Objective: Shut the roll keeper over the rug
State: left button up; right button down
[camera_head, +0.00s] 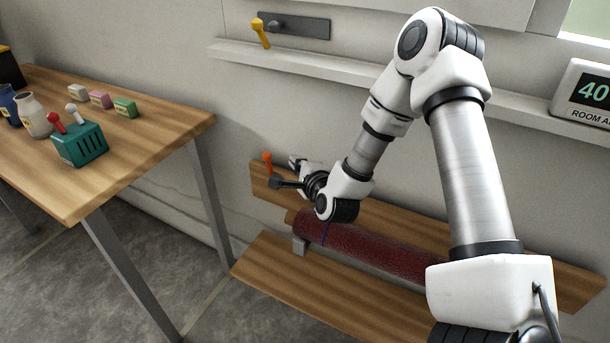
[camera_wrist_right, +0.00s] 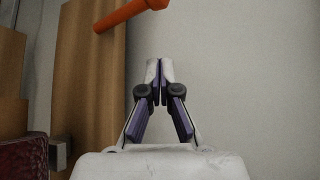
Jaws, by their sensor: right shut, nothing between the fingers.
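The rug is a dark red roll (camera_head: 370,247) lying along the wooden rack by the wall; its end (camera_wrist_right: 22,160) shows at the lower left of the right wrist view. An orange handle (camera_head: 267,157), seemingly part of the roll keeper, stands out near the left end of the back board; it crosses the top of the wrist view (camera_wrist_right: 130,14). A grey bracket (camera_head: 300,246) sits at the roll's left end. My right gripper (camera_head: 294,162) is shut and empty, right of the handle and apart from it; its fingertips (camera_wrist_right: 160,70) meet. The keeper's remaining parts are unclear. My left gripper is out of view.
A wooden table (camera_head: 180,125) at left holds a teal box with levers (camera_head: 80,145), jars and small blocks. A wall shelf (camera_head: 300,66) runs above the rack (camera_head: 275,270). A yellow lever (camera_head: 260,32) and a room display (camera_head: 585,95) are higher up.

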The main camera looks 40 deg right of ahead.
aim_at(269, 168)
jog(key=w+a, duration=0.2)
jog(key=a, duration=0.1)
jog(key=shift+w+r+b, duration=0.3)
jog(key=shift+w, duration=0.1)
jog(key=shift+s+a+f+b, duration=0.1)
jog(key=shift+a+b, duration=0.15)
jog(key=shift+b, duration=0.35)
